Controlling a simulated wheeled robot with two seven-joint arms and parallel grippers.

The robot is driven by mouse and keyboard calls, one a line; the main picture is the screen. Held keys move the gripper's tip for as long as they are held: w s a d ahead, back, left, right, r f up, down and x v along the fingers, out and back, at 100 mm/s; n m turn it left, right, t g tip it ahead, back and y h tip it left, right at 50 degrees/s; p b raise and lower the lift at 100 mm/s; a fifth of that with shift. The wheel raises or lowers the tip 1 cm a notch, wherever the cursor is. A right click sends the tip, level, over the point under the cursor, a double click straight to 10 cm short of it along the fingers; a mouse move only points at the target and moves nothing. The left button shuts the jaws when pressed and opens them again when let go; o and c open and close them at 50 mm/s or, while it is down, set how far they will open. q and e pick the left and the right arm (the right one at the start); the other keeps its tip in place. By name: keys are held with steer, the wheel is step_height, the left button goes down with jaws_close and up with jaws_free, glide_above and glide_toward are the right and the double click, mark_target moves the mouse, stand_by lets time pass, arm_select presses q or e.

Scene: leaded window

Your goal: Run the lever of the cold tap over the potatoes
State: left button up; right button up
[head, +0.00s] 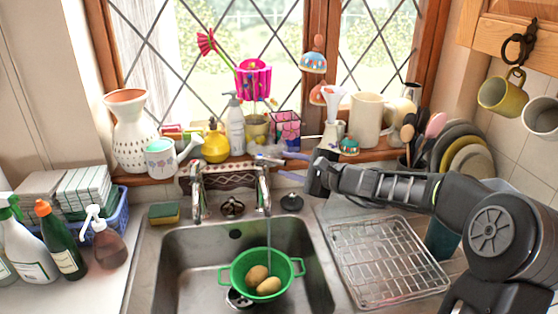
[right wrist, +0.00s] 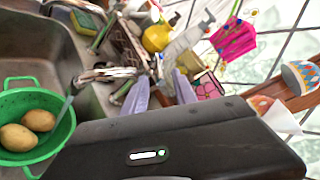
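Two potatoes (head: 262,281) lie in a green colander (head: 236,280) in the sink; both also show in the right wrist view (right wrist: 38,120). The chrome tap (head: 262,187) stands behind the sink, on the right of a pair of tap pillars. A thin stream of water (head: 268,230) falls from it into the colander, onto or beside the potatoes. My right gripper (head: 284,166) is just right of the tap top, its two fingers apart with a gap between them. In the right wrist view its fingers (right wrist: 160,88) point at the tap area. The lever is hard to make out. My left gripper is not in view.
A wire rack (head: 385,262) lies right of the sink, under my right arm. A sponge (head: 164,213) sits left.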

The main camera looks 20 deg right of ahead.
steer(key=x, duration=0.4)
steer(key=shift+w+p, duration=0.1)
steer(key=shift+p, duration=0.3)
steer(key=shift+c, duration=0.4)
jaws_close()
stand_by(0.6)
